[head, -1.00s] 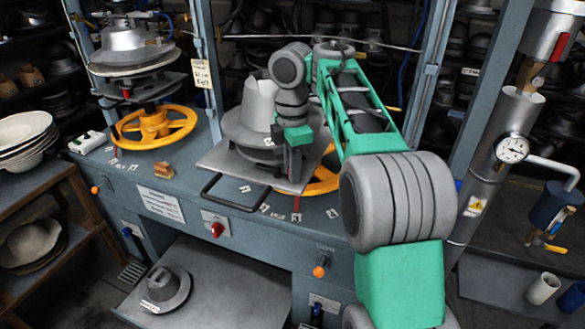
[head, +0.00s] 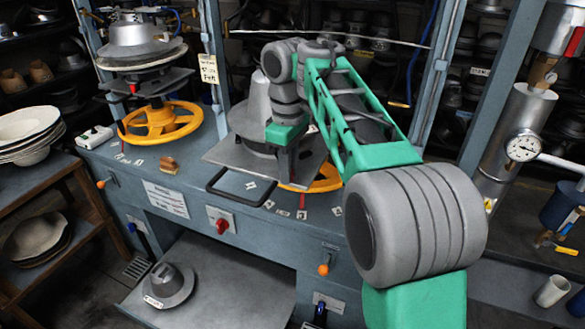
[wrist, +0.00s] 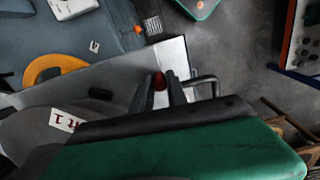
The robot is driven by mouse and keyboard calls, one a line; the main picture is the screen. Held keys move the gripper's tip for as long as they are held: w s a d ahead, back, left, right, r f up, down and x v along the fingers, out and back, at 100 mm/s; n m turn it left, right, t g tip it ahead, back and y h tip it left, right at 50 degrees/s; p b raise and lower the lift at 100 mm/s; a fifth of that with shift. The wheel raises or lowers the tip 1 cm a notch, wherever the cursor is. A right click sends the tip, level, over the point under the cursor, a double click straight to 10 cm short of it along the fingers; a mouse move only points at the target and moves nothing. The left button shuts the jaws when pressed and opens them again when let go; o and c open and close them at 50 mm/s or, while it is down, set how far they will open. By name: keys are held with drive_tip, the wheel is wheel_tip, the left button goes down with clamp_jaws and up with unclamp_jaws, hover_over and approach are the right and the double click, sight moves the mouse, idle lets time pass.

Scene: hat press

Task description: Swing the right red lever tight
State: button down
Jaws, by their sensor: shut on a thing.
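The right press, with a grey hat-shaped block (head: 252,105), stands on the blue bench. A grey square plate (head: 232,157) sits under the block, above a yellow handwheel (head: 325,180). My gripper (head: 287,172) is at the front right of this plate, fingers pointing down. In the wrist view a red lever end (wrist: 160,81) shows between the fingers of my gripper (wrist: 161,90), and they are shut on it. The rest of the lever is hidden by the fingers and wrist. In the head view the arm hides the gripped part.
The left press has its own yellow handwheel (head: 160,123) and a small red part (head: 134,87). A black handle bar (head: 235,197) juts out at the plate's front. A red switch (head: 221,225) sits on the bench front. A grey hat form (head: 168,284) lies on the lower shelf.

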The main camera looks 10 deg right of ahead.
drive_tip(key=shift+a+m, duration=0.25)
drive_tip(key=shift+m, duration=0.45)
drive_tip(key=shift+a+m, duration=0.25)
drive_tip(key=shift+m, duration=0.45)
drive_tip(key=c, duration=1.6)
unclamp_jaws()
wheel_tip(320, 180, up, 8)
drive_tip(key=p, duration=0.7)
drive_tip(key=shift+f, duration=0.1)
